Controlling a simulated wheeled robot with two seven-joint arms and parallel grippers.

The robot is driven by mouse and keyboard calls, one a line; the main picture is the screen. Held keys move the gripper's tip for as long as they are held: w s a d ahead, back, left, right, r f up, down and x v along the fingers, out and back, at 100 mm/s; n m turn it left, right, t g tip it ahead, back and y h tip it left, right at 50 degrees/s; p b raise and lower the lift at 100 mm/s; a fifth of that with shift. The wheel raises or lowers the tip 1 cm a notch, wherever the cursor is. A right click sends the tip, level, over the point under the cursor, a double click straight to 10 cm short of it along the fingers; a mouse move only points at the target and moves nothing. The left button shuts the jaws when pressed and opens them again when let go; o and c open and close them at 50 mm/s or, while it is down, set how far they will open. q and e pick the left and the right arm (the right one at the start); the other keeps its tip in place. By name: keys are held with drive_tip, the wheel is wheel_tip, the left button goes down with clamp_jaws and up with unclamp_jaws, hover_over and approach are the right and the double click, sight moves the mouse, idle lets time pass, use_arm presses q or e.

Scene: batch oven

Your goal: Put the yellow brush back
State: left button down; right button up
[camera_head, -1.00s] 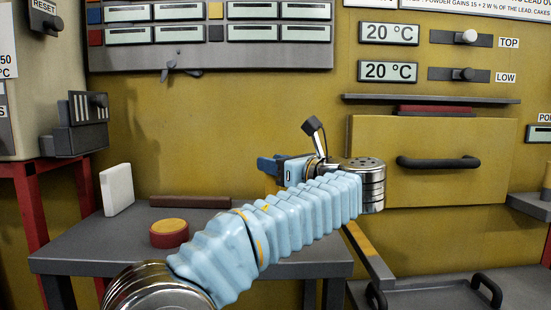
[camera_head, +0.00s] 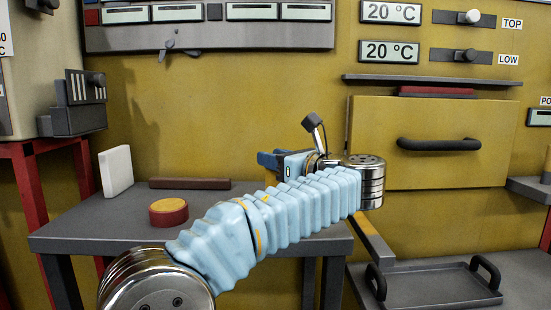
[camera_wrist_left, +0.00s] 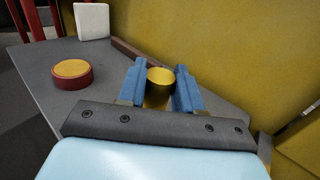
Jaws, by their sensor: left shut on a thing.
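My right gripper is not in view.
The grey table (camera_head: 100,233) bears a red disc with yellow top (camera_head: 168,211), a white block (camera_head: 116,171) and a brown bar (camera_head: 190,183). A yellow drawer front with dark handle (camera_head: 438,144) is at right, above a grey tray (camera_head: 440,287). The table's front left is clear.

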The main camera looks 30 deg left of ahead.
use_arm(q)
drive_tip(key=shift+f, duration=0.5)
drive_tip(key=c, duration=0.7)
unclamp_jaws()
drive_tip(key=v, duration=1.3)
drive_tip(key=shift+s+d+f, duration=0.1)
drive_tip(key=shift+s+d, duration=0.05)
drive_tip(key=shift+d, duration=0.25)
